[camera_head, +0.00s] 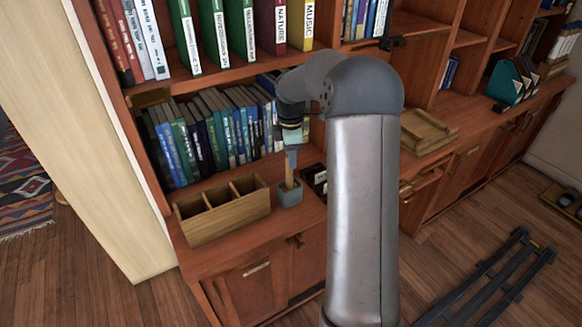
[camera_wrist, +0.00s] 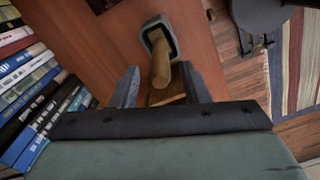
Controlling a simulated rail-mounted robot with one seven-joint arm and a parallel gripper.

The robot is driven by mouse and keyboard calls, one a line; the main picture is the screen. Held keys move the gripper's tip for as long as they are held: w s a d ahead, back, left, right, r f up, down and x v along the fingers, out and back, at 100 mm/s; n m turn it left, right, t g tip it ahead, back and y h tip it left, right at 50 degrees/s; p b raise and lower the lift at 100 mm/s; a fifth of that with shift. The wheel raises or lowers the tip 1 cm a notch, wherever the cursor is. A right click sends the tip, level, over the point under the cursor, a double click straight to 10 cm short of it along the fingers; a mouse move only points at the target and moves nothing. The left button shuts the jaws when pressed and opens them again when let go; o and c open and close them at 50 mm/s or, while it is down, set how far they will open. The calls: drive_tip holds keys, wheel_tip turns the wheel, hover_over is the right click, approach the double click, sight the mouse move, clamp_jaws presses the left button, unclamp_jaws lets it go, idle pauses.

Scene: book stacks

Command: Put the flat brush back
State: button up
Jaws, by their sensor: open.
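The flat brush is a light wooden piece (camera_head: 289,170) standing upright in a small blue-grey square cup (camera_head: 290,194) on the cabinet top. In the wrist view the brush's wooden handle (camera_wrist: 160,65) rises from the cup (camera_wrist: 172,45) towards the camera. My gripper (camera_head: 291,157) is directly above the cup, pointing down. In the wrist view my gripper (camera_wrist: 160,88) is open, with one finger on each side of the wood and gaps showing. The wood's near end is partly hidden by the gripper body.
A wooden three-compartment box (camera_head: 222,210) stands left of the cup. Books (camera_head: 205,135) line the shelf behind, close to my gripper. A dark tray (camera_head: 315,178) lies right of the cup, partly hidden by my arm. A wooden tray (camera_head: 428,131) sits further right.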

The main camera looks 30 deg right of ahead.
wheel_tip(320, 180, up, 7)
drive_tip(key=shift+f, duration=0.2)
drive_tip(key=s+a+r+m, duration=0.2)
drive_tip(key=s+a+m, duration=0.5)
drive_tip(key=s+a, duration=0.65)
drive_tip(key=s+a+f+m, duration=0.1)
drive_tip(key=s+f+m, duration=0.1)
drive_tip(key=s, duration=0.7)
drive_tip(key=s+a+f+m, duration=0.2)
drive_tip(key=s+m, duration=0.3)
drive_tip(key=s, duration=0.4)
drive_tip(key=shift+a+f+t, duration=0.3)
drive_tip(key=shift+f, duration=0.4)
